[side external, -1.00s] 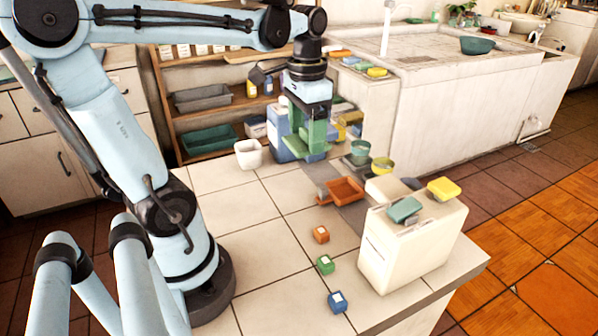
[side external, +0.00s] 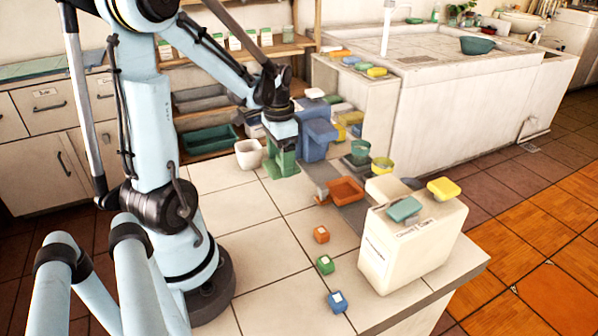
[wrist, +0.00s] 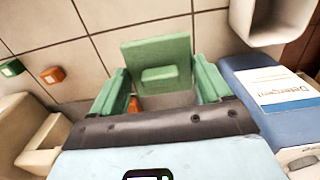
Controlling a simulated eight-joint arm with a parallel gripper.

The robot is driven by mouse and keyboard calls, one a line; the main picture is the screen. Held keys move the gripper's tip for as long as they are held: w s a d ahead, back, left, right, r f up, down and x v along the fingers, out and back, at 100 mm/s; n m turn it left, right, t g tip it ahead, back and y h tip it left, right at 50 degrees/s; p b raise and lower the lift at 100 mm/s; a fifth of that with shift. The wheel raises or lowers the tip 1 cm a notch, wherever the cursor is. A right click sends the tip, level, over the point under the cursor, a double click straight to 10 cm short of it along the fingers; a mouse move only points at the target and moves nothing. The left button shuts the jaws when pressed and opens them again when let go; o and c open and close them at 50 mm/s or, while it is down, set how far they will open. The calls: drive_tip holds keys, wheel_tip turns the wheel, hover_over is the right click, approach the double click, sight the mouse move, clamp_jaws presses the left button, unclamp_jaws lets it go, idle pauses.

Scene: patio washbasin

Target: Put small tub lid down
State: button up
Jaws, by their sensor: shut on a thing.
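The small tub lid, a green square with a raised block on top, shows in the wrist view (wrist: 155,55) between my gripper's green fingers. My gripper (side external: 283,165) is shut on it, low over the tiled counter. In the wrist view my gripper (wrist: 158,85) has one finger on each side of the lid. I cannot tell whether the lid touches the counter. In the side view the lid blends with the green fingers. A white open tub (side external: 249,154) stands just left of my gripper; it also shows in the wrist view (wrist: 265,38).
A blue detergent container (side external: 317,142) stands close on the right of my gripper. An orange tray (side external: 346,190), a cream container (side external: 412,248) and small orange (side external: 321,234), green (side external: 325,264) and blue (side external: 338,301) blocks are farther right. The counter's front left is clear.

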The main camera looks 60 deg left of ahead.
sight(277, 162)
drive_tip(key=shift+s+a+f, duration=0.1)
drive_tip(key=shift+a+f, duration=0.55)
drive_tip(key=shift+a, duration=0.2)
drive_tip(key=shift+f, duration=1.85)
drive_tip(key=shift+f, duration=0.1)
drive_tip(key=o, duration=1)
drive_tip(key=shift+c, duration=0.2)
